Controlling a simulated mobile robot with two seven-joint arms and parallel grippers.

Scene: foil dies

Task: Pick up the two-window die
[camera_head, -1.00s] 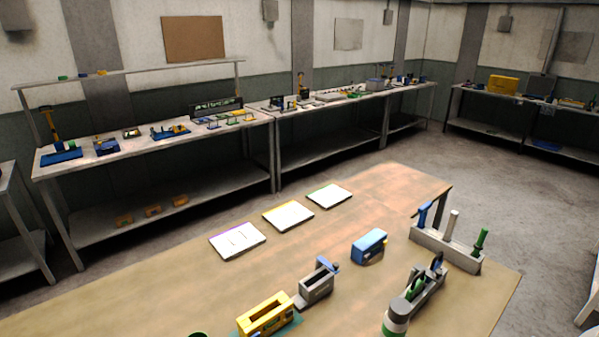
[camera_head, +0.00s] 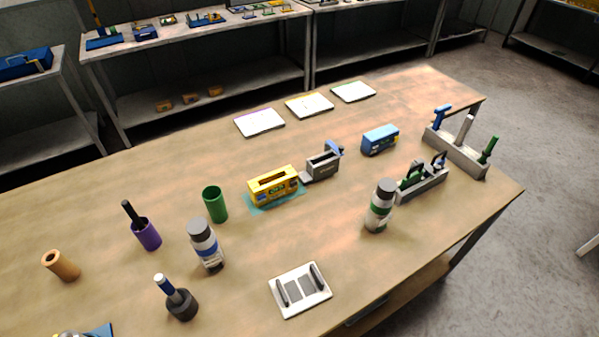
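A white plate (camera_head: 300,290) with two grey rectangular panels and two dark upright handles lies flat near the table's front edge. Its two panels look like windows, so it may be the two-window die; I cannot tell for certain. It stands apart from the other things and nothing covers it. Neither of my grippers shows in the head view.
The wooden table (camera_head: 345,215) also holds two capped bottles, left (camera_head: 206,245) and right (camera_head: 379,206), a dark-based stamp (camera_head: 177,298), a purple cup (camera_head: 146,234), a green cup (camera_head: 215,204), a yellow box (camera_head: 273,185) and a blue box (camera_head: 380,140).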

